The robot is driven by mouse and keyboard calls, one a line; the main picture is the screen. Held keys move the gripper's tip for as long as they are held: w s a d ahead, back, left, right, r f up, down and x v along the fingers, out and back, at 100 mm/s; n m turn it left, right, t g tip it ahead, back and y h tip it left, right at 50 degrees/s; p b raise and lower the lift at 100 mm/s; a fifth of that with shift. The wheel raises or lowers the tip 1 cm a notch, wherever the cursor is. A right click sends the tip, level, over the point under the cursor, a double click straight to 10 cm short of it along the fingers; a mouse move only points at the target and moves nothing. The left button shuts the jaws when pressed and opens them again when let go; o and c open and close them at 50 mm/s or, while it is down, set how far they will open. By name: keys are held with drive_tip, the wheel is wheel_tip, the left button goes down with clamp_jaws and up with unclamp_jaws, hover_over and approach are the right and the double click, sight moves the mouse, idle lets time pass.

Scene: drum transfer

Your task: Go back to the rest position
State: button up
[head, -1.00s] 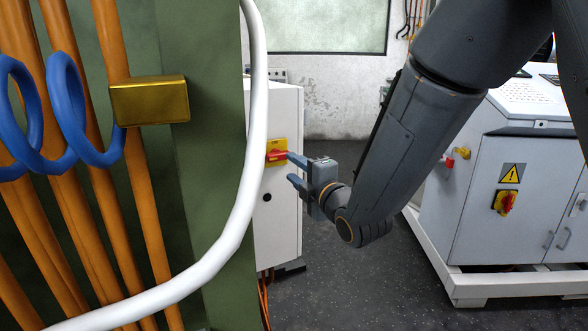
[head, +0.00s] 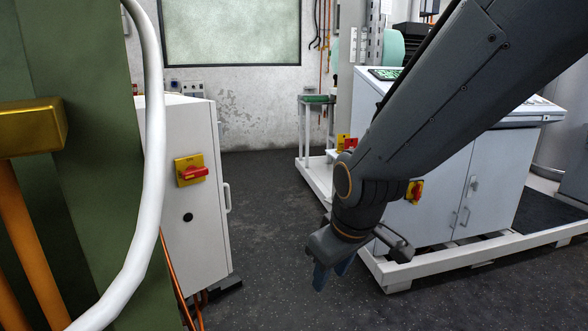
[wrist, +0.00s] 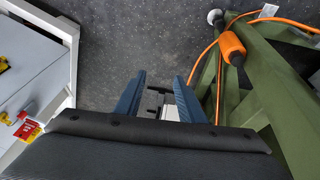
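My gripper (head: 333,274) hangs from the arm at the lower middle of the head view, its blue fingers pointing down over the dark floor. In the wrist view the two blue fingers of my gripper (wrist: 158,88) stand apart. They are open, and I see nothing held between them. Beyond them are the floor and a small black and white part that I cannot identify. The gripper is apart from the white cabinet (head: 185,250) with its red and yellow switch (head: 191,170).
A green frame (head: 92,190) with a white hose (head: 153,150) fills the left. In the wrist view, an orange connector (wrist: 231,46) hangs by the green frame. A grey console (head: 440,200) on a white base frame (head: 480,257) stands right. Dark floor (head: 265,190) lies clear between.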

drive_tip(key=s+d+m+g, duration=0.4)
drive_tip(key=s+m, duration=0.1)
drive_tip(key=s, duration=0.7)
drive_tip(key=d+r+m+h+p, duration=0.1)
drive_tip(key=d+r+p, duration=0.6)
drive_tip(key=p, duration=0.7)
drive_tip(key=shift+d+r+m, duration=0.35)
drive_tip(key=shift+d+m, duration=0.25)
drive_tip(key=shift+m, duration=0.1)
drive_tip(key=shift+s, duration=0.1)
drive_tip(key=shift+c, duration=0.6)
drive_tip(key=shift+d+f, duration=0.1)
drive_tip(key=shift+d, duration=0.05)
